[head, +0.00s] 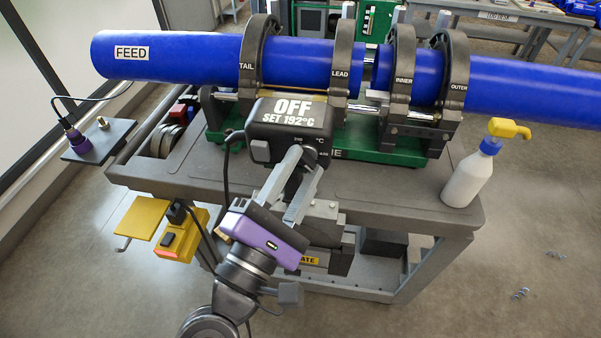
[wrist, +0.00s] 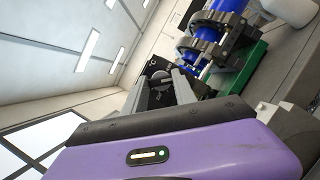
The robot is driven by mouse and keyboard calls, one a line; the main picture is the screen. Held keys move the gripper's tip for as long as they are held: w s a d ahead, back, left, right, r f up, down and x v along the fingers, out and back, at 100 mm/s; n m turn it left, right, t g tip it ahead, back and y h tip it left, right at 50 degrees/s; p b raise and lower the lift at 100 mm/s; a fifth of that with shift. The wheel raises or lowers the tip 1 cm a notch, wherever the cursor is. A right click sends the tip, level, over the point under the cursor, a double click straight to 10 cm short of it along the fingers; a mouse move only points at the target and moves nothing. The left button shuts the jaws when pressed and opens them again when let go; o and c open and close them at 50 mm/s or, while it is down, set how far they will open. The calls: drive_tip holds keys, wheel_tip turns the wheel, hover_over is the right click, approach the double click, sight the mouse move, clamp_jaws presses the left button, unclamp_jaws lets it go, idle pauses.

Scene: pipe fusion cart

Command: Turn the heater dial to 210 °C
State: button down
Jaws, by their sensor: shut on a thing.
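The heater (head: 262,120) is a dark box at the cart's near edge, below the blue pipes. Its display (head: 293,112) reads OFF, SET 192°C. The dark heater dial (head: 303,170) is on its near face, largely hidden between my fingers. My gripper (head: 307,161) reaches up to it from below and is shut on the dial. In the wrist view the dial (wrist: 160,84) is a dark round shape between the two grey fingers of my gripper (wrist: 158,88). The dial's pointer and most scale marks are hidden or too small to read.
Blue pipes (head: 170,57) lie in black clamps (head: 257,62) on the green machine base (head: 360,140). A white bottle with a yellow pump (head: 468,178) stands at the cart's right corner. A yellow box with a red switch (head: 178,240) hangs at the left front.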

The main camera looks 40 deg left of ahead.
drive_tip(key=m, duration=0.2)
drive_tip(key=m+g+h, duration=0.1)
drive_tip(key=m, duration=0.1)
drive_tip(key=shift+r+h, duration=0.15)
drive_tip(key=shift+h, duration=0.15)
drive_tip(key=m+g+p, duration=0.1)
drive_tip(key=m, duration=0.3)
drive_tip(key=shift+r+h, duration=0.15)
drive_tip(key=shift+h, duration=0.15)
drive_tip(key=m+g+p, duration=0.1)
drive_tip(key=m, duration=0.2)
drive_tip(key=shift+g, duration=0.3)
drive_tip(key=shift+m+g+p, duration=0.6)
drive_tip(key=shift+m, duration=0.7)
drive_tip(key=c, duration=1)
unclamp_jaws()
